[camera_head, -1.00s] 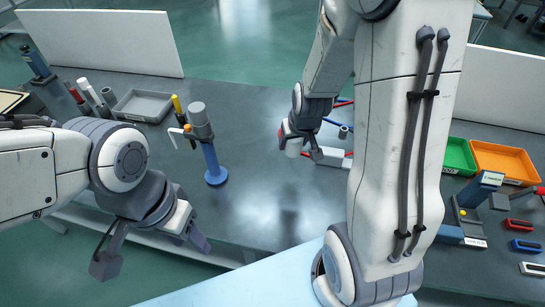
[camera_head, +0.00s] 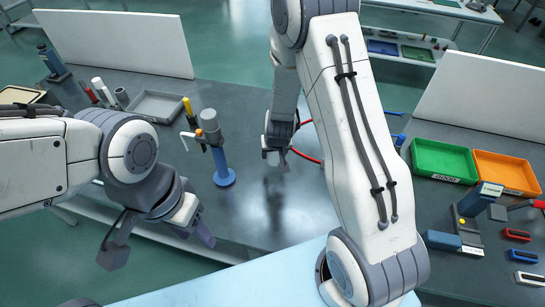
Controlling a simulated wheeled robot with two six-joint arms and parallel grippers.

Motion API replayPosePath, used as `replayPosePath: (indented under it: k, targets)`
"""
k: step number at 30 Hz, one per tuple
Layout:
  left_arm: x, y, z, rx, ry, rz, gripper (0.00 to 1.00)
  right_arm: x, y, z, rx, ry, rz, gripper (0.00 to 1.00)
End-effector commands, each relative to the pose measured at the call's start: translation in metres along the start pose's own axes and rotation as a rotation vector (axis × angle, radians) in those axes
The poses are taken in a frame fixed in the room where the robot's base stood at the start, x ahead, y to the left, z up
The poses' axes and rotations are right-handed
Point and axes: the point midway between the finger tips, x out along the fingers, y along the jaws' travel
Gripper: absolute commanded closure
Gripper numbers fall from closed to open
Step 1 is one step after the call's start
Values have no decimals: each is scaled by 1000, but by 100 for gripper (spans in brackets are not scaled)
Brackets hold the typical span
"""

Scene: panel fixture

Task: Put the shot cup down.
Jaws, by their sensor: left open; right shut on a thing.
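My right gripper (camera_head: 276,156) is over the middle of the dark table, pointing down. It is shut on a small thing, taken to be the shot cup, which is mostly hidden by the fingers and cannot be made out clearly. A faint dark reflection or shadow shows on the table below it. I cannot tell whether the cup touches the table. My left gripper (camera_head: 160,240) is open and empty, beyond the table's front edge at the lower left.
A blue stand with a grey head (camera_head: 222,160) stands left of my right gripper. A grey tray (camera_head: 157,105) lies behind it. Green (camera_head: 443,160) and orange (camera_head: 505,170) trays are at the right. A red cable (camera_head: 306,156) lies behind my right arm. The middle front table is clear.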

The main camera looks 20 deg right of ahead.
Motion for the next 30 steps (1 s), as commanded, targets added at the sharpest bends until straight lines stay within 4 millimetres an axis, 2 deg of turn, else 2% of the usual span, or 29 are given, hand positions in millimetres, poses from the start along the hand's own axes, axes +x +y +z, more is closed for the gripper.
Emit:
replayPosePath:
  k: [3, 12, 24, 25, 27, 30]
  targets:
    - [-2, 0, 0, 0, 0, 0, 50, 6, -5, 0, -1, 0, 0, 98]
    - [2, 0, 0, 0, 0, 0, 50, 41, -5, 14, 0, -1, 1, 98]
    - [6, 0, 0, 0, 0, 0, 50, 46, -5, 16, 0, 1, 0, 98]
    - [6, 0, 0, 0, 0, 0, 50, 46, -5, 16, 0, 1, 0, 33]
    - [4, 0, 0, 0, 0, 0, 50, 45, -5, 15, 0, 1, 0, 7]
    - [4, 0, 0, 0, 0, 0, 50, 45, -5, 15, 0, 0, 0, 7]
